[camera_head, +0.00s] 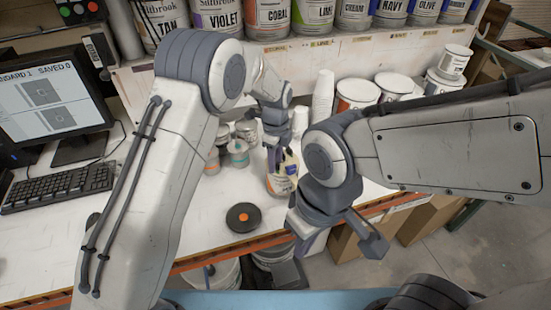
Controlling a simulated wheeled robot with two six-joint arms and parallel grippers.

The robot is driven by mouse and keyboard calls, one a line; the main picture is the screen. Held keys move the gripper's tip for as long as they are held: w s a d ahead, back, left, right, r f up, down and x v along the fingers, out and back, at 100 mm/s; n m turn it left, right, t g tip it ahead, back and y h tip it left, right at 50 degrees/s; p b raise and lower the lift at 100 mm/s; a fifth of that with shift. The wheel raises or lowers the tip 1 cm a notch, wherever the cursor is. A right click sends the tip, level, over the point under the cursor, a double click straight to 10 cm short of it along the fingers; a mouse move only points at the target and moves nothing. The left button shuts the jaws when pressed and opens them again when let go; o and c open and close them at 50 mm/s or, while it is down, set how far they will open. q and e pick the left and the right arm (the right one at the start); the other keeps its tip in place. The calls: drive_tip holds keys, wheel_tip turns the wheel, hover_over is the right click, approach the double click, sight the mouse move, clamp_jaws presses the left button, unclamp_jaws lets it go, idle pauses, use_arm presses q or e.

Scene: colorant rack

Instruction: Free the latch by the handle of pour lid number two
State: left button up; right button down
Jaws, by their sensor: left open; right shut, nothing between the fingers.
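A white container with a coloured label (283,184) stands on the white bench. It may carry a pour lid with a handle, but my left gripper covers its top, and no number or latch can be made out. My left gripper (276,156) points down at the top of this container with its fingers open. I cannot tell whether they touch it. My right gripper (374,246) is shut and empty, in front of the bench's front edge and nearer to the camera. A black disc with an orange centre (243,217) lies on the bench left of the container.
Small open cans (238,153) stand behind and left of the container. A stack of white cups (323,95) and white-lidded tubs (357,94) stand behind. A keyboard (58,188) and monitor (50,98) are at left. Labelled cans (268,16) line the shelf above.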

use_arm(q)
clamp_jaws()
drive_tip(key=n+b, duration=0.1)
drive_tip(key=n, duration=0.3)
drive_tip(key=shift+n, duration=0.4)
drive_tip(key=shift+n+b, duration=0.55)
drive_tip(key=shift+n, duration=1.75)
unclamp_jaws()
